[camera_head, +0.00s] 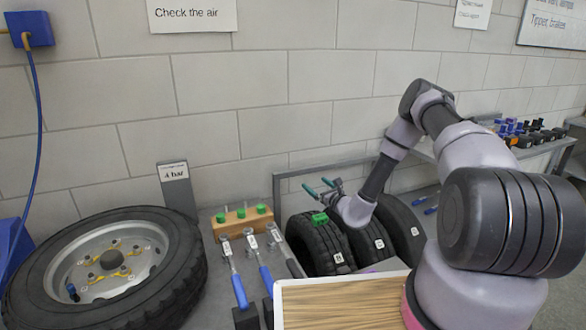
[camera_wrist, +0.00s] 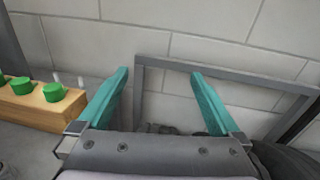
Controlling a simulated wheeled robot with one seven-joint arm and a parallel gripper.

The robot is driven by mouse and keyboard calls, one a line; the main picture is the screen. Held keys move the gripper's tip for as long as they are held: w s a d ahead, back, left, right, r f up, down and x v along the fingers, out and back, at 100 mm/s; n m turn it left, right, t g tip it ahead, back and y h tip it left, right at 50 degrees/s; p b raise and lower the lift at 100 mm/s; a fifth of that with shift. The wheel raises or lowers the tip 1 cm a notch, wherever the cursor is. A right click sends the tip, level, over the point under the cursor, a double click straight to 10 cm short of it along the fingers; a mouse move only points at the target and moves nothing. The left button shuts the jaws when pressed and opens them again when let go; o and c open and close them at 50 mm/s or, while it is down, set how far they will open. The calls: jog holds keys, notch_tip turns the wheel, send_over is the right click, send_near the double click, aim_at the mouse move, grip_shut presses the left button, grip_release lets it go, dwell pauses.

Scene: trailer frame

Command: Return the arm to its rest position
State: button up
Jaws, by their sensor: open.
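My gripper (camera_head: 318,188) is at the end of my grey and lilac arm, which reaches out over the tyre rack in the head view. Its two teal fingers stand apart with nothing between them. In the wrist view my gripper (camera_wrist: 160,82) is also open, and the grey rack frame (camera_wrist: 175,65) and the wall show behind and between the fingers. In the head view the fingers are above a black tyre (camera_head: 318,250) that has a green piece (camera_head: 320,219) on top.
A wheel (camera_head: 110,265) lies at left. More tyres (camera_head: 400,228) stand in the rack beside my arm. A shelf (camera_head: 550,150) with small parts is at right. A wood-topped tray (camera_head: 340,305) is in front.

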jog(key=s+a+r+n+g+y, duration=0.2)
jog(key=a+r+n+g+y, duration=0.15)
jog(key=r, duration=0.45)
jog(key=s+a+r+n+g+y, duration=0.25)
jog(key=r+n, duration=0.25)
jog(key=r, duration=0.3)
jog(key=s+a+r+n+g+y, duration=0.3)
jog(key=r+n, duration=0.2)
jog(key=r, duration=0.3)
jog(key=s+a+r+n+g+h, duration=0.1)
jog(key=s+a+r+n+g, duration=0.1)
jog(key=s+r+n+g, duration=0.4)
jog(key=s+d+r+n+h, duration=0.2)
jog(key=s+d+r+h, duration=0.15)
jog(key=s, duration=0.35)
jog(key=s+d+r+n+h, duration=0.25)
jog(key=s+r, duration=0.25)
jog(key=s, duration=0.3)
jog(key=s+d+r+n+t+h, duration=0.1)
jog(key=s+d+r+t+h, duration=0.2)
jog(key=s+d, duration=0.3)
jog(key=s+d+r+n+t+h, duration=0.1)
jog(key=s+d+r+t+h, duration=0.1)
jog(key=s+d, duration=0.4)
jog(key=r+h, duration=0.1)
jog(key=h, duration=0.1)
jog(key=shift+s+d+r+t+h, duration=0.2)
jog(key=shift+d+t+h, duration=0.1)
jog(key=shift+t, duration=0.1)
